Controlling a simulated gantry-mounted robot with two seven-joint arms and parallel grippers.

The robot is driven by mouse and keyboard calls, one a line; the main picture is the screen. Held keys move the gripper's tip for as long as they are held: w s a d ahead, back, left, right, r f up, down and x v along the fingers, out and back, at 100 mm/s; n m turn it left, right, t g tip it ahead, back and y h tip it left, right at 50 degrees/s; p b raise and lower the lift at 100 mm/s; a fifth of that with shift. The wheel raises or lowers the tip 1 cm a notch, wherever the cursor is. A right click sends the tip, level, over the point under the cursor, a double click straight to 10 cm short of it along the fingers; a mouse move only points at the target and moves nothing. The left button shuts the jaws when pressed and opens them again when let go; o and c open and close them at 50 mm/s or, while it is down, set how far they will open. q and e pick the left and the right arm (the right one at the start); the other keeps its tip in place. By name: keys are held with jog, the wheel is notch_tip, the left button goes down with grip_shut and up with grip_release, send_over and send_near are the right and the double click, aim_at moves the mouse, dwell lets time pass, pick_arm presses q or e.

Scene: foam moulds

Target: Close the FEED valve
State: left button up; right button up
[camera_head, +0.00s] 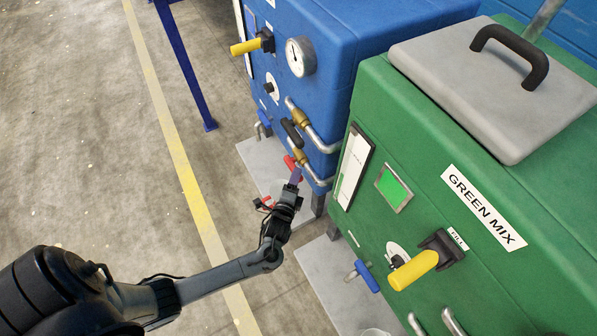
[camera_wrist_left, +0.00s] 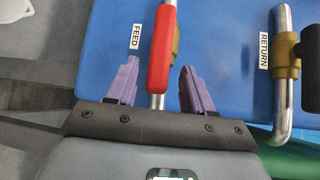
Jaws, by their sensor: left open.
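The FEED valve's red lever (camera_wrist_left: 160,50) runs in line with its metal pipe in the left wrist view, beside the FEED label (camera_wrist_left: 135,37). In the head view the red lever (camera_head: 291,167) shows low on the blue machine, partly behind my gripper. My left gripper (camera_head: 296,176) reaches up to it. In the left wrist view the purple fingers of my left gripper (camera_wrist_left: 159,66) are apart, one on each side of the lever, with visible gaps. The lever's lower end and the pipe (camera_wrist_left: 157,101) lie between the fingers. My right gripper is out of view.
The RETURN pipe (camera_wrist_left: 284,90) with its brass fitting and dark lever stands right of FEED. The blue machine (camera_head: 330,75) has a yellow-handled valve (camera_head: 246,47) and a gauge (camera_head: 301,57). The green machine (camera_head: 480,190) stands close on the right. Open floor lies left.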

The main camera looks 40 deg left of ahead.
pick_arm(q)
jog(key=b+x, duration=0.1)
jog(key=x, duration=0.2)
jog(key=shift+w+f+b, duration=0.15)
jog(key=shift+f+b, duration=0.1)
jog(key=shift+b, duration=0.1)
jog(key=shift+w+a+r, duration=0.1)
jog(key=shift+w+a, duration=0.25)
jog(key=shift+w, duration=0.3)
jog(key=shift+s, duration=0.1)
grip_shut()
